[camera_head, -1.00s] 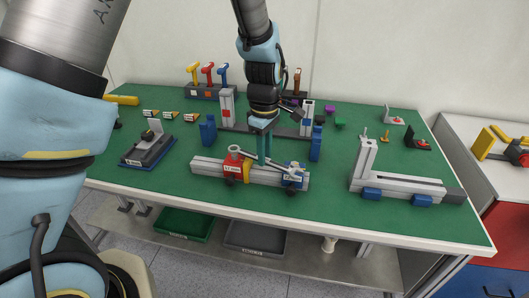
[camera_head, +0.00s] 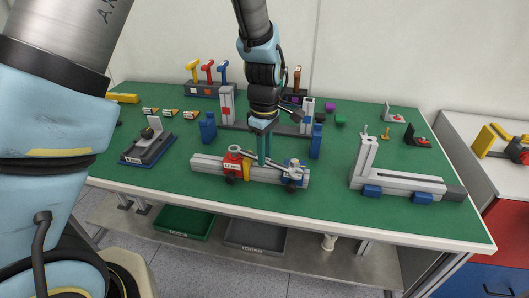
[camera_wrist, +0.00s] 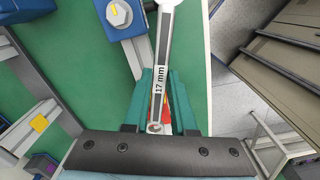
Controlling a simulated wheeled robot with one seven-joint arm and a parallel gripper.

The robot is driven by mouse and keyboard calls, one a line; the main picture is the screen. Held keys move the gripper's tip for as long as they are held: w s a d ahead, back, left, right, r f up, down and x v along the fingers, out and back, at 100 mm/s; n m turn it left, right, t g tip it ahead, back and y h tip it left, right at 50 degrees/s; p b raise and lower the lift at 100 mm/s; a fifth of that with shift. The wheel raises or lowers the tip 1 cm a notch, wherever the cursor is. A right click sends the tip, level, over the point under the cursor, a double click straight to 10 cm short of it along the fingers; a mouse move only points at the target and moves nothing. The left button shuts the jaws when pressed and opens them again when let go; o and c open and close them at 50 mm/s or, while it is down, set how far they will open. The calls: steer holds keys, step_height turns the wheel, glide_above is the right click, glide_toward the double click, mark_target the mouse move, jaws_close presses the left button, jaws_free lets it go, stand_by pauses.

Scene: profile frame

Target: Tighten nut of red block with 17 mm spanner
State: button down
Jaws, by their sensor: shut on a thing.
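The red block (camera_head: 232,166) sits on the left half of a short aluminium profile (camera_head: 208,168), with a yellow piece beside it. A small red patch shows between the fingers.
A larger upright frame (camera_head: 227,106) stands behind. An L-shaped profile assembly (camera_head: 400,185) stands at right and a grey-blue fixture (camera_head: 146,146) at left. A rack with coloured handles (camera_head: 208,75) is at the back.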

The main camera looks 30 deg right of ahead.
steer(key=shift+f+b, duration=0.35)
steer(key=shift+f, duration=0.3)
steer(key=shift+d+n, duration=0.2)
steer(key=shift+n, duration=0.1)
steer(key=shift+w+r+p, duration=0.1)
steer(key=shift+r+p, duration=2)
steer(key=shift+r, duration=0.3)
